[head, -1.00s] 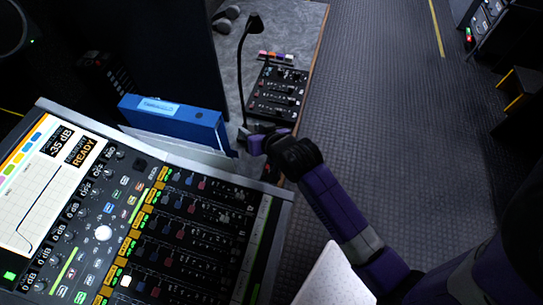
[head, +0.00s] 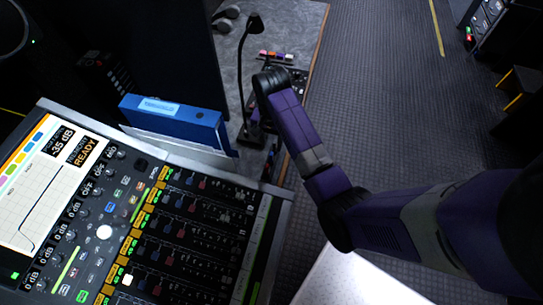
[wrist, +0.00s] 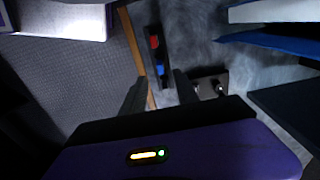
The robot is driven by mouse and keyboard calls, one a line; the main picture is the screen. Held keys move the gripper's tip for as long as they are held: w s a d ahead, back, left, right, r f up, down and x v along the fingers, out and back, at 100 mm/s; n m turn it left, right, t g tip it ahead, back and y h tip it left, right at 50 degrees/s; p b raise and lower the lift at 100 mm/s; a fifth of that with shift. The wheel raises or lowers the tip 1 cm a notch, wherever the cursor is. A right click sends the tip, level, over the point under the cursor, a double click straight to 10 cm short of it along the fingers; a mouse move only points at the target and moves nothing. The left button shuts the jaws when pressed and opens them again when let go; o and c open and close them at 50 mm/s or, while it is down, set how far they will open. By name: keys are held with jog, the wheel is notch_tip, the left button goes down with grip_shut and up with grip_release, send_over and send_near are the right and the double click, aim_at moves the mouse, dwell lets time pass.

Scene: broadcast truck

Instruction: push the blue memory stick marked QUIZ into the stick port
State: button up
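In the wrist view a narrow dark holder (wrist: 157,56) carries a small red piece (wrist: 154,42) and a small blue piece (wrist: 160,70). Their shape suggests sticks, but no lettering is readable, so I cannot tell whether the blue one is marked QUIZ. My gripper (wrist: 159,77) is open, with its two dark fingers apart and nothing seen between them but the holder and desk beyond. In the head view my wrist hides most of the gripper. I cannot identify the stick port for certain; a small dark box (wrist: 209,86) with light round spots lies beside the right finger.
The mixing console (head: 200,235) fills the lower left, with a blue binder (head: 175,120) behind it. A gooseneck microphone (head: 241,75) stands close to my arm. A row of coloured pieces (head: 275,55) lies farther back. The desk's wooden edge (head: 318,60) borders open floor (head: 385,110).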

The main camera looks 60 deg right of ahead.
aim_at(271, 154)
jog(key=shift+f+p, duration=0.4)
jog(key=shift+f, duration=2.4)
grip_shut()
